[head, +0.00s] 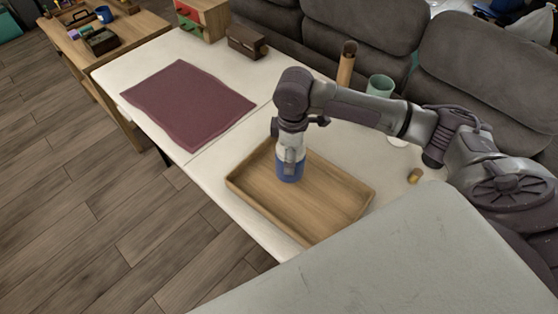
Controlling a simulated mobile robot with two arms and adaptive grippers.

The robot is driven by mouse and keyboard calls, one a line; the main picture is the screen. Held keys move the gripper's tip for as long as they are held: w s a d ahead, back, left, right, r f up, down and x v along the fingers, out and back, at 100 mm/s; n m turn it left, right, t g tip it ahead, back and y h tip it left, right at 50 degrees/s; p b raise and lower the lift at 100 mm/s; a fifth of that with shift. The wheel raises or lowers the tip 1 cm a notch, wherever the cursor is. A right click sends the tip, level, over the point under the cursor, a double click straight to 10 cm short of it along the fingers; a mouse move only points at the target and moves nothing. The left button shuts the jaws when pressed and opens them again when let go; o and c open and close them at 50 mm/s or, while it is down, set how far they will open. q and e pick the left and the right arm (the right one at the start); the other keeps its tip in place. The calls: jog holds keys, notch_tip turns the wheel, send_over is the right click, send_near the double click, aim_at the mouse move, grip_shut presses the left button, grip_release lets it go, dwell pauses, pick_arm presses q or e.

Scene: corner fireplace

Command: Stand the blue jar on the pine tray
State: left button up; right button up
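The blue jar (290,174) is upright over the left part of the pine tray (330,213), with its base at or just above the tray floor; I cannot tell whether it touches. My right gripper (290,160) comes down from above, with a finger in front of the jar's upper part. The jar's far side and the other finger are hidden, so I cannot tell whether the grip is closed. My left gripper is not in view.
A maroon mat (188,104) lies on the white table left of the tray. A brown box (247,42), a tan cylinder (347,63), a green cup (380,86) and a small yellow-brown piece (414,176) stand farther back or right. A grey surface (420,260) fills the front right.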

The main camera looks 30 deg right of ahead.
jog(key=w+a+f, duration=0.1)
jog(key=w+f, duration=0.1)
jog(key=shift+w+a, duration=0.35)
jog(key=shift+a, duration=0.05)
jog(key=shift+f, duration=0.35)
notch_tip(320, 180, down, 2)
jog(key=shift+f, duration=0.2)
jog(key=shift+f+p, duration=0.3)
jog(key=shift+f, duration=0.05)
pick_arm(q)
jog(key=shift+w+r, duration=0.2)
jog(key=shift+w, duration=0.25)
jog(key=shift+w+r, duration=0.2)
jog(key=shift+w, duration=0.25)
pick_arm(e)
jog(key=shift+f, duration=0.15)
jog(key=o, duration=1.2)
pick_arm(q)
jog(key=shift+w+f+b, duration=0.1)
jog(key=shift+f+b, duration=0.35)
pick_arm(e)
notch_tip(320, 180, up, 12)
jog(key=shift+r, duration=0.1)
